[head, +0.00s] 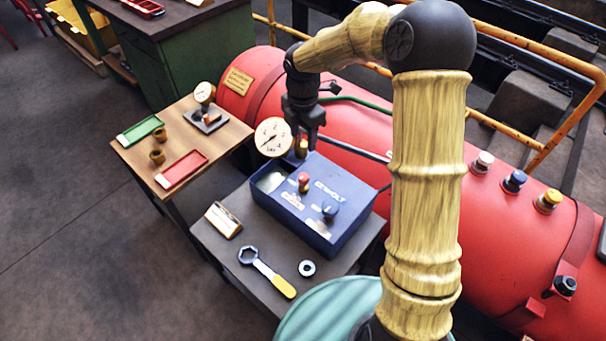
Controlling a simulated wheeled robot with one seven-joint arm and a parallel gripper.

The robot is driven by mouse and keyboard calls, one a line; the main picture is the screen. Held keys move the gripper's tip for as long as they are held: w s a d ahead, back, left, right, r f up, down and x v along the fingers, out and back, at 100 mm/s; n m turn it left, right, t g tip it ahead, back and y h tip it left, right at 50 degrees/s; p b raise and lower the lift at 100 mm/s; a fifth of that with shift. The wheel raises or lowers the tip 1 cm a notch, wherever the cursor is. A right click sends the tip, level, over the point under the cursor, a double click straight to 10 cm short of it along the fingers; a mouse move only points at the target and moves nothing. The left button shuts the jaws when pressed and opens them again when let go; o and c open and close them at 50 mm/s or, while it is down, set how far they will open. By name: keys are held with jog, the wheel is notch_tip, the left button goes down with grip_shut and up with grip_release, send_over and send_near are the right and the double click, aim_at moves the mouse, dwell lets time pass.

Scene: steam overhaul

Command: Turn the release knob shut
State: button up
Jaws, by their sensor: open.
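A blue test box (345,195) stands on the grey bench. On its top are a red-topped brass knob (304,182) and a dark blue knob (329,211), each beside a small label too small to read. I cannot tell for sure which is the release knob, nor how far either is turned. A round white gauge (273,137) stands at the box's back left, beside a brass fitting (301,149). My gripper (305,142) points down, open, just above or behind this fitting. It is clear of both knobs; whether it touches the fitting cannot be told.
A spanner (268,272), a ring (307,268) and a wooden block (223,220) lie on the grey bench (225,262). A wooden table (170,152) with green and red trays stands left. A large red boiler (440,175) runs behind, with orange rails.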

aim_at(303, 176)
notch_tip(303, 176, down, 17)
jog(key=shift+r+b, duration=0.2)
jog(key=shift+b, duration=0.35)
jog(key=c, duration=1)
